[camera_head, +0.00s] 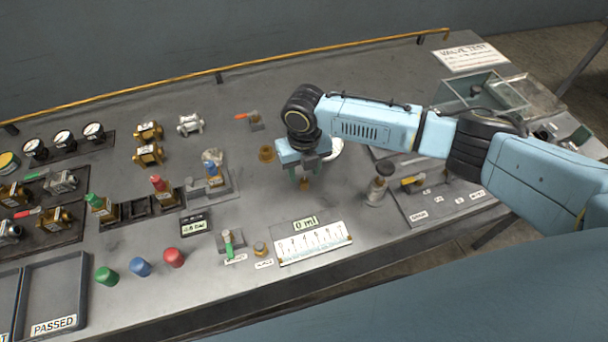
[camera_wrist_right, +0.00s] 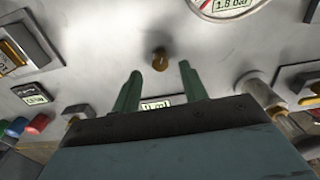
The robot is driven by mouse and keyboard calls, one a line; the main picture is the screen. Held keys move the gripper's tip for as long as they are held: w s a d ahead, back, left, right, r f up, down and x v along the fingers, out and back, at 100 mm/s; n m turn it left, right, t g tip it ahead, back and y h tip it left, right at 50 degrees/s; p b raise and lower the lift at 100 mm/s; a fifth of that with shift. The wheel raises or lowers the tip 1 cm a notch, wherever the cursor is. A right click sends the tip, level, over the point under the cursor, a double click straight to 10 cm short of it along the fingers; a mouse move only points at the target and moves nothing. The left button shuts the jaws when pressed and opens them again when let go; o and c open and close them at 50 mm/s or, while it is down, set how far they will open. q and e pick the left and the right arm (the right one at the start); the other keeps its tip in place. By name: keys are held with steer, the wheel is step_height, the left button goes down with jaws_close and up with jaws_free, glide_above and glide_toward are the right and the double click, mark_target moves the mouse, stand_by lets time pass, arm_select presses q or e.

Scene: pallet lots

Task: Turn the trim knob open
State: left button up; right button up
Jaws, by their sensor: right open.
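A small brass knob (camera_head: 304,184) stands on the grey panel just below my right gripper (camera_head: 304,172). In the right wrist view the brass knob (camera_wrist_right: 160,60) lies ahead of the gap between the two green fingers (camera_wrist_right: 161,78), apart from both. The right gripper is open and empty, pointing down at the panel. My left gripper is not in view.
A dark-topped post (camera_head: 378,188) stands to the right. A gauge reading 1.8 bar (camera_wrist_right: 228,6) is beyond the knob.

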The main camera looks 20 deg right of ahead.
mark_target(304, 181)
step_height(304, 181, up, 10)
stand_by(0.3)
stand_by(0.4)
